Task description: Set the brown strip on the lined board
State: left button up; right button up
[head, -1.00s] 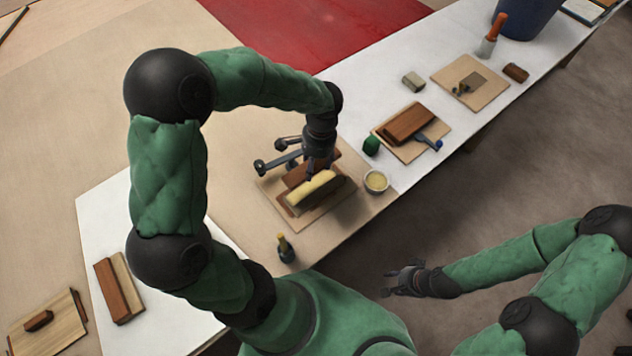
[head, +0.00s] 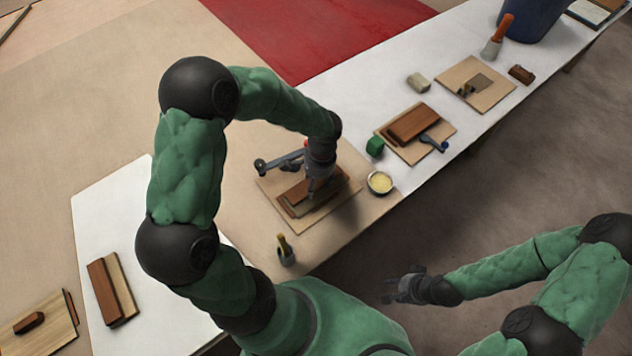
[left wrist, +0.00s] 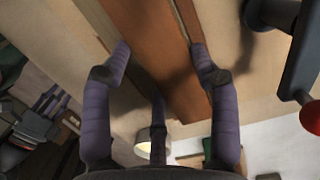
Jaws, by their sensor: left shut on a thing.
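The brown strip (head: 312,188) lies low over the pale board (head: 322,218) on the near table, its brown face up. It looks flat, with a thin lighter brown layer showing along its near edge. My left gripper (head: 313,188) is over it and shut on it. In the left wrist view the strip (left wrist: 152,45) runs between the fingers (left wrist: 160,62), one along each long side. I cannot tell whether it fully rests on what is beneath. Any lines on the board are hidden or too small to see. My right gripper (head: 400,288) hangs empty over the floor.
A bowl of pale paste (head: 380,183) stands at the board's right, and a small pot with a brush (head: 285,250) in front. A green block (head: 375,147) and another board with a brown block (head: 413,122) are further right. Wood pieces (head: 110,290) lie at left.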

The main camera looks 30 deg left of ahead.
aim_at(320, 182)
pick_arm(q)
jog(key=shift+f, duration=0.2)
jog(key=o, duration=1.2)
jog(key=shift+r, duration=0.2)
jog(key=r+p, duration=0.1)
jog(key=r, duration=0.3)
jog(key=w+r+p, duration=0.1)
jog(key=r, duration=0.3)
jog(key=r+p, duration=0.2)
jog(key=r, duration=0.2)
jog(key=shift+w+d, duration=0.2)
jog(key=shift+d, duration=0.05)
